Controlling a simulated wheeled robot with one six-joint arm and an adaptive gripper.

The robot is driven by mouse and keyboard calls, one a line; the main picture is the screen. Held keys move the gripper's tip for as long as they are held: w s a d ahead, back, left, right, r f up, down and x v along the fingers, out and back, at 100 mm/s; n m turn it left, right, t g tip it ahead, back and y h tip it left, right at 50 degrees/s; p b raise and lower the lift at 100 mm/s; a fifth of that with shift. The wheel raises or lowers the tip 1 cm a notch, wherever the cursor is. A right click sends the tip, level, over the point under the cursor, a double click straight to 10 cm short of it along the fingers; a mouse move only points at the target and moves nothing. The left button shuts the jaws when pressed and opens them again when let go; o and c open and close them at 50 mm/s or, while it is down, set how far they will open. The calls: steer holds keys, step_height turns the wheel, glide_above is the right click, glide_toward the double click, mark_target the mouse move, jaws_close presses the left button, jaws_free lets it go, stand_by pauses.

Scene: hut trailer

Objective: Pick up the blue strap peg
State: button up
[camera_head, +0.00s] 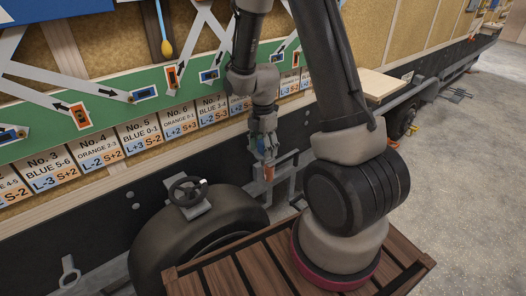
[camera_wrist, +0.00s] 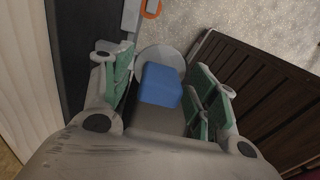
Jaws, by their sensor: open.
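A blue block, which looks like the blue strap peg (camera_wrist: 161,85), shows in the wrist view in front of a grey rounded piece. My gripper (camera_wrist: 165,92) is open, with one green-padded finger left of the blue block and the other to its right. A gap seems to show on the right side; I cannot tell whether either pad touches it. In the head view my gripper (camera_head: 265,148) points down beside the trailer's side, above a grey metal bracket. The peg is mostly hidden by my fingers there.
A small orange piece (camera_head: 268,172) shows just below my gripper at the bracket (camera_head: 286,172). A black wheel (camera_head: 200,240) stands left of it. A sign strip (camera_head: 140,135) runs along the trailer wall. The floor at right (camera_head: 460,190) is largely open.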

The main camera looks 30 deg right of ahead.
steer(key=shift+f, duration=0.1)
steer(key=shift+c, duration=0.4)
steer(key=c, duration=1.1)
steer(key=shift+r, duration=0.25)
